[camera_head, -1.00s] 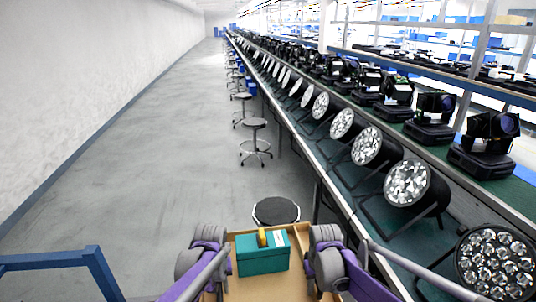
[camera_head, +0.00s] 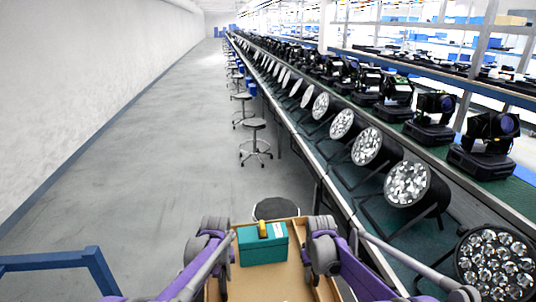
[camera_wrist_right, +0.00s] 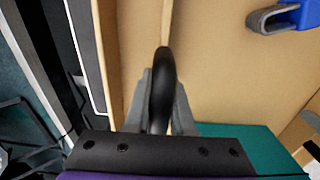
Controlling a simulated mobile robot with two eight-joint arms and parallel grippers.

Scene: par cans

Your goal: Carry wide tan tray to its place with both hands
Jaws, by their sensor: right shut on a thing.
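The wide tan tray (camera_head: 285,280) is at the bottom centre of the head view, between my two arms. A teal box (camera_head: 262,250) with a yellow piece (camera_head: 263,229) on top stands in it. My right gripper (camera_head: 322,262) is at the tray's right side. The tray's near end is partly out of view.
A long bench with several stage lights (camera_head: 408,183) runs along the right, close to my right arm. A round black stool (camera_head: 276,208) stands just past the tray. A blue frame (camera_head: 80,260) is at lower left. The grey aisle (camera_head: 150,190) on the left is clear.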

